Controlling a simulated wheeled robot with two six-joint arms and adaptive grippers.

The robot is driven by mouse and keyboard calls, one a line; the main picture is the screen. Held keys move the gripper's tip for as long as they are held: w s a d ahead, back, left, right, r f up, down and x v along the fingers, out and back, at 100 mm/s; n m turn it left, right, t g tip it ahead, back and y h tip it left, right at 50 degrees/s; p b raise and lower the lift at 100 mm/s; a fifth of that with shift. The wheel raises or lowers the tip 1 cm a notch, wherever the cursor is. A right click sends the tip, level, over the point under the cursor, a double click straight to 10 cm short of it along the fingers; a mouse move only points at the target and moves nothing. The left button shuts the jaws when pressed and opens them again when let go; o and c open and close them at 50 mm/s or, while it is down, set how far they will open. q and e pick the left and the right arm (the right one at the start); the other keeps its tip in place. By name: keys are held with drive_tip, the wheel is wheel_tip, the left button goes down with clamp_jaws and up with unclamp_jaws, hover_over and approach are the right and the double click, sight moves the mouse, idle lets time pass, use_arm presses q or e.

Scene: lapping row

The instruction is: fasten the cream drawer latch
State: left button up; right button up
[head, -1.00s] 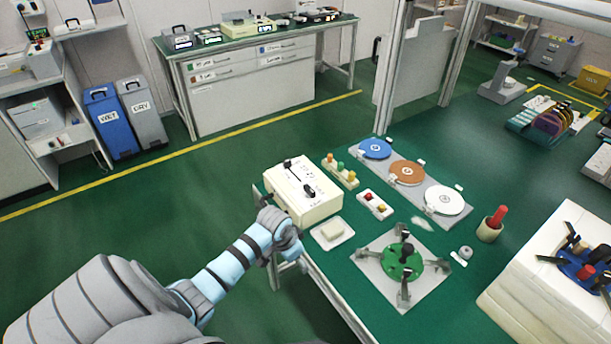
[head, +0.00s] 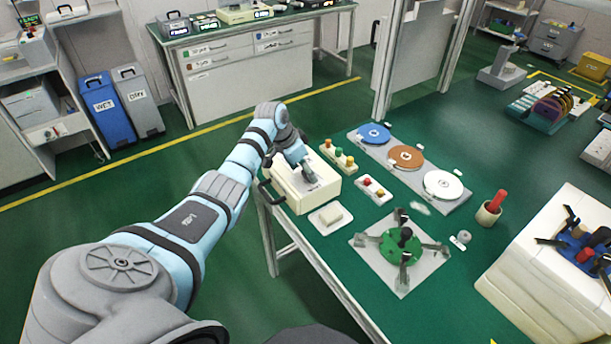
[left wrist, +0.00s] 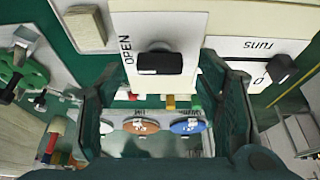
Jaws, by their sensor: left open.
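The cream box (head: 318,197) stands at the table's left edge, with a black handle (head: 266,193) on its left side. In the left wrist view the cream top (left wrist: 185,22) carries a black latch knob (left wrist: 160,61) beside the word OPEN. My left gripper (left wrist: 160,82) is open, its fingers on either side of the knob; I cannot tell whether they touch it. A second dark knob (left wrist: 281,67) sits near the word "runs". My right gripper is out of view.
Beside the box are a strip of coloured knobs (head: 341,158), a small two-button block (head: 374,190) and a cream block on a white tray (head: 318,223). Blue (head: 374,133), brown (head: 406,157) and white discs (head: 443,184) lie behind. A green fixture (head: 393,250) stands in front.

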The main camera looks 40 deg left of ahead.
use_arm(q)
drive_tip(key=shift+x, duration=0.75)
drive_tip(key=shift+c, duration=0.4)
drive_tip(key=c, duration=1.1)
